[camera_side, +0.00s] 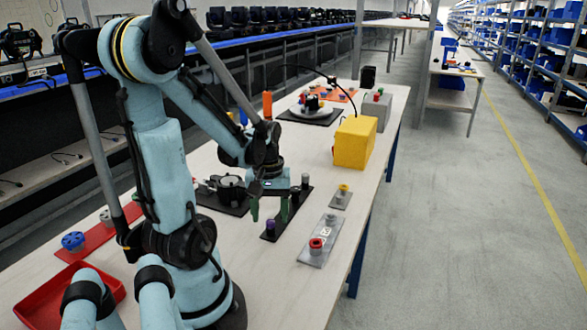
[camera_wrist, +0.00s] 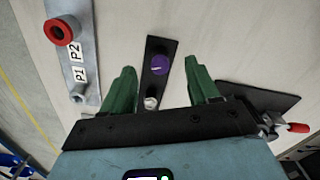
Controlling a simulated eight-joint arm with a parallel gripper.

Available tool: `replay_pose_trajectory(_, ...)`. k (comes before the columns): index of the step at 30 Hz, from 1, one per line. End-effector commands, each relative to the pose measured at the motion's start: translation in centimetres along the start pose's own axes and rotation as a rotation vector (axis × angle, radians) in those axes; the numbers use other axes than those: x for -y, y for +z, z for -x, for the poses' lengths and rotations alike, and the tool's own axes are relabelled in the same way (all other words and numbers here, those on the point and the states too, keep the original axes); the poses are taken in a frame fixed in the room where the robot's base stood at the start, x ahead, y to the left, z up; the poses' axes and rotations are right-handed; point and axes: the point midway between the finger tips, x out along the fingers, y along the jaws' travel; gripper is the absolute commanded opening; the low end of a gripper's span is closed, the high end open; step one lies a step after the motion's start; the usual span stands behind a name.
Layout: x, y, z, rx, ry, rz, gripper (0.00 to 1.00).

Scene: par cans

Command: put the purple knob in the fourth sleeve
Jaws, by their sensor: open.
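The purple knob (camera_side: 270,228) stands at the near end of a narrow black strip (camera_side: 283,222). In the wrist view the purple knob (camera_wrist: 160,65) shows between the two green fingers, touching neither. My gripper (camera_side: 270,214) is open and empty, pointing down above the strip; its fingers also show in the wrist view (camera_wrist: 162,72). A grey plate (camera_side: 312,257) beside the strip bears a red ring-topped sleeve (camera_side: 316,243) and a grey sleeve (camera_side: 331,219). In the wrist view the plate's labels P1 and P2 (camera_wrist: 76,62) are readable. No fourth label is readable.
A pale knob (camera_wrist: 151,103) stands on the strip near the gripper body. A small plate with a yellow-topped piece (camera_side: 344,189) lies farther right. A yellow box (camera_side: 354,142) stands behind. A dark fixture with a red-tipped lever (camera_wrist: 298,128) lies beside the right finger.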

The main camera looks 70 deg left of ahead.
Motion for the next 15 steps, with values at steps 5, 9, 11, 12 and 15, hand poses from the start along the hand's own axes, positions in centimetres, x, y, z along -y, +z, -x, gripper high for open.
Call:
replay_pose_trajectory(5, 0.0, 0.0, 2.0, 0.0, 0.0, 0.0, 0.6)
replay_pose_trajectory(9, 0.0, 0.1, 3.7, 0.0, 0.0, 0.0, 0.6)
replay_pose_trajectory(11, 0.0, 0.1, 4.5, 0.0, 0.0, 0.0, 0.6)
replay_pose_trajectory(12, 0.0, 0.1, 5.0, 0.0, 0.0, 0.0, 0.6)
replay_pose_trajectory(15, 0.1, 0.1, 6.2, 0.0, 0.0, 0.0, 0.6)
